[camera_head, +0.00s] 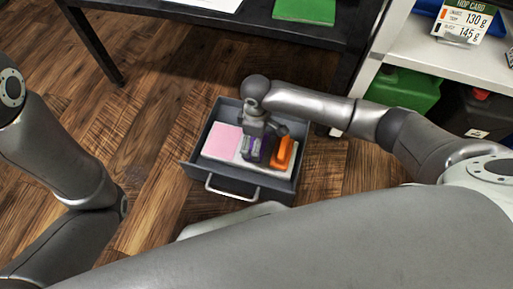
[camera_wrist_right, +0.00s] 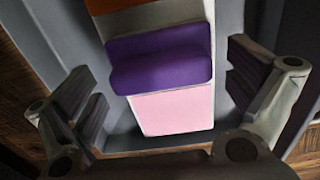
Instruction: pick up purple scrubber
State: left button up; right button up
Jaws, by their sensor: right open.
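The purple scrubber (camera_head: 252,152) lies in an open grey drawer (camera_head: 236,184), partly hidden by my right gripper in the head view. In the right wrist view the purple scrubber (camera_wrist_right: 160,62) shows as a block with a raised ridge, on a white and pink surface. My right gripper (camera_head: 257,136) points down into the drawer over it. In the wrist view the right gripper (camera_wrist_right: 168,92) is open, with one finger on each side of the scrubber and a visible gap on both sides. My left arm shows at the left of the head view, but its gripper is out of view.
An orange object (camera_head: 283,152) lies just right of the scrubber in the drawer. A pink pad (camera_head: 221,140) fills the left part. The drawer walls stand close around the gripper. A dark table (camera_head: 230,22) and a white shelf (camera_head: 463,62) with a green container (camera_head: 404,89) stand behind.

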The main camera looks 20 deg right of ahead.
jog(key=shift+f, duration=0.5)
jog(key=c, duration=1.1)
jog(key=shift+o, duration=0.2)
jog(key=shift+r, duration=0.15)
